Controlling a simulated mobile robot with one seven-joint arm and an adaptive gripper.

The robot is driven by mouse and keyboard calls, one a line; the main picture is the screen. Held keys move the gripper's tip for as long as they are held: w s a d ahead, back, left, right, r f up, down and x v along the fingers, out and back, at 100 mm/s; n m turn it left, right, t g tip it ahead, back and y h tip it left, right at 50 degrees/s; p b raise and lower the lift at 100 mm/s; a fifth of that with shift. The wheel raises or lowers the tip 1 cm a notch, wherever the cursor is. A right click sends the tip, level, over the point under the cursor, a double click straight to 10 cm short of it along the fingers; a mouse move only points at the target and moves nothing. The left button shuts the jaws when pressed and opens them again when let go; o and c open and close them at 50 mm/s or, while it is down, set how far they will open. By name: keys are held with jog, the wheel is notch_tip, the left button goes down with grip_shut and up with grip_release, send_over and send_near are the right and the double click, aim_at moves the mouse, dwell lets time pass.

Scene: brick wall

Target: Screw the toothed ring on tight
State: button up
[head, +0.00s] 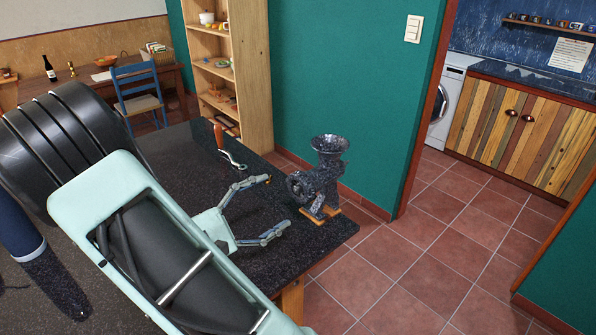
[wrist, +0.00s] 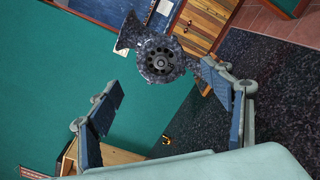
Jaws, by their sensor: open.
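A dark speckled meat grinder (head: 322,175) stands upright near the right corner of the black table, its funnel on top and orange-brown wood at its foot. The toothed ring (head: 297,187) is at the grinder's mouth, facing my gripper (head: 277,205). In the wrist view the ring (wrist: 160,58) shows face-on around a plate with holes. I cannot tell how tightly it sits. My gripper is open and empty, its fingers spread to either side of the ring's line. In the head view there is a gap between the fingertips and the grinder.
A crank with an orange-brown handle (head: 219,136) is at the table's back edge. The black table top (head: 180,150) is otherwise mostly clear around the gripper. The table edge drops off just beyond the grinder. A wooden shelf (head: 246,70) and green wall stand behind.

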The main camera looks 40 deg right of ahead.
aim_at(295, 191)
jog(key=shift+f, duration=0.1)
jog(key=shift+d, duration=0.1)
jog(key=shift+d+b, duration=0.35)
jog(key=shift+d, duration=3.1)
